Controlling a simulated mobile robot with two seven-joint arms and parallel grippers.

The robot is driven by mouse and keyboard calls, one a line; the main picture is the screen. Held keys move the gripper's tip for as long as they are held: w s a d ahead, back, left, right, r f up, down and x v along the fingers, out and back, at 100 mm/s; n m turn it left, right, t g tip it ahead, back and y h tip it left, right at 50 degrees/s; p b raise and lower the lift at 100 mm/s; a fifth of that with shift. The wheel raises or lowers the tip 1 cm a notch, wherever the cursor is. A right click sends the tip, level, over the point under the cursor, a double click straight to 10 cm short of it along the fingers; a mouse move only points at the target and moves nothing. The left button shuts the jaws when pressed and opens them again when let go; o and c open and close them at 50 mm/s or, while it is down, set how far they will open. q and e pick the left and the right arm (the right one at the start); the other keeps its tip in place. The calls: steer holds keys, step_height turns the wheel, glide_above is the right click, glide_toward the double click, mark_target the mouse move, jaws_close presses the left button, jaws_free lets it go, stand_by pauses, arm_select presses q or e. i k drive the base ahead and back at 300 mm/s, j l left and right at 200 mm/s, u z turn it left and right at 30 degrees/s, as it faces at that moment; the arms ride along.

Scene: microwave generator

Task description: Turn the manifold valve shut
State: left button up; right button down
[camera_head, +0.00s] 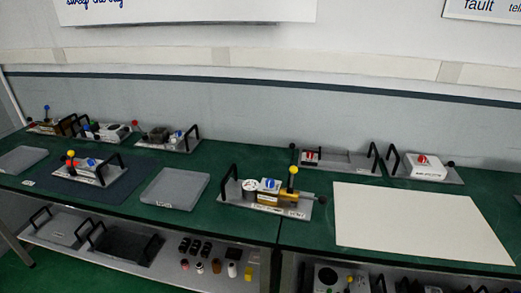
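I cannot tell by label which unit carries the manifold valve. A second unit (97,172) with red, blue and yellow parts sits on a dark blue mat at the left. A unit with a red knob (421,159) stands at the back right. The labels are too small to read. Neither of my grippers is in view.
More handled units stand along the back left of the green table (240,165), and one (335,161) at the back centre. A grey tray (175,189) and a large white sheet (415,222) are clear. The lower shelf (165,271) holds trays and small parts.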

mark_target(91, 162)
steer(key=u, duration=1.3)
steer(key=i+j, duration=1.25)
steer(key=i+l+z, duration=0.05)
